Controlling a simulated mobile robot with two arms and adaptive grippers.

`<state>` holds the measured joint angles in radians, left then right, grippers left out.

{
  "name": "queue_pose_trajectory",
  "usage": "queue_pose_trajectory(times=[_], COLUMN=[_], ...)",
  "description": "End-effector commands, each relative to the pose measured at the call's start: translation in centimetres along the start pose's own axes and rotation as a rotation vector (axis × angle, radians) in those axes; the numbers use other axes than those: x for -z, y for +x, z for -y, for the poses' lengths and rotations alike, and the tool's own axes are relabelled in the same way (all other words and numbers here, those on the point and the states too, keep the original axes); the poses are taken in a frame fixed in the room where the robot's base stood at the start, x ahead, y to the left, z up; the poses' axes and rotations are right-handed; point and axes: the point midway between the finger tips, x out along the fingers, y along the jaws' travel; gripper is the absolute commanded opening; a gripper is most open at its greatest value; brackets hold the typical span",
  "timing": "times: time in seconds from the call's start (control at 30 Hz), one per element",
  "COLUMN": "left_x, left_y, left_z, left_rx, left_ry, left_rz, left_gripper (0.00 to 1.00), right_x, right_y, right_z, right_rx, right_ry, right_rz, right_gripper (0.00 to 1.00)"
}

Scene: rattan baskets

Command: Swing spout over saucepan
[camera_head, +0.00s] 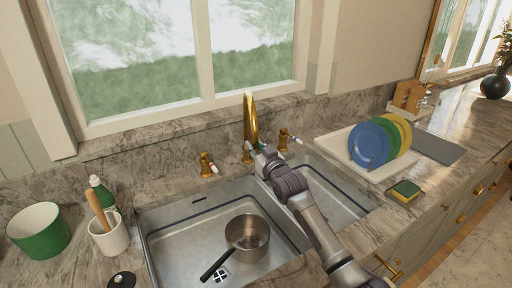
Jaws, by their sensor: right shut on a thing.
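The brass spout (249,112) stands behind the sink, near the divider between its two basins. The steel saucepan (246,233) sits in the left basin, with its black handle toward the lower left and the drain. My right gripper (261,155) is shut on the spout at its lower part; my wrist and gripper hide some of that part and the divider. The saucepan lies to the left and in front of my gripper, apart from it. My left gripper is not in view.
Brass taps stand left (207,165) and right (284,139) of the spout. Left of the sink are a green bowl (38,232), a white crock (109,236) and a green bottle (102,190). A rack of plates (368,146) and a sponge (405,191) are on the right.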

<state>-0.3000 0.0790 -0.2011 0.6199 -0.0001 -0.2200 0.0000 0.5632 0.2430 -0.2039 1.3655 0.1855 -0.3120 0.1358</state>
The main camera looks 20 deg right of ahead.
Motion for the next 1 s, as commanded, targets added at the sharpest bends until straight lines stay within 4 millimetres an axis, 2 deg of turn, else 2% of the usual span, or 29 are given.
queue_pose_trajectory(times=[0.03,0.07,0.2,0.5,0.63,0.77,1.0], left_x=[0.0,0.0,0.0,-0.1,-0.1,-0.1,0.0], left_y=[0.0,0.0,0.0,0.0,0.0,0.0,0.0], left_z=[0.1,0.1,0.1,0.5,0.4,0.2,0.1], left_rx=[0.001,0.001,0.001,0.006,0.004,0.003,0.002], left_ry=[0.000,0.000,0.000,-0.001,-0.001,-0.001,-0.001], left_rz=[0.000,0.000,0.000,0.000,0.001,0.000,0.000], left_gripper=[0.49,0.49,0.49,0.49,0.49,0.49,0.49], right_x=[0.1,0.1,0.1,0.0,-0.1,-0.2,-0.1], right_y=[0.0,0.0,0.0,-0.1,-0.9,-2.9,-8.0], right_z=[0.1,0.1,0.1,0.0,0.0,0.0,0.0], right_rx=[0.002,0.002,0.001,0.000,0.000,0.001,0.001], right_ry=[0.001,0.001,0.001,0.000,0.001,0.000,0.000], right_rz=[-0.002,-0.002,-0.001,0.000,0.000,0.001,0.001], right_gripper=[0.00,0.26,0.50,0.50,0.50,0.50,0.50])
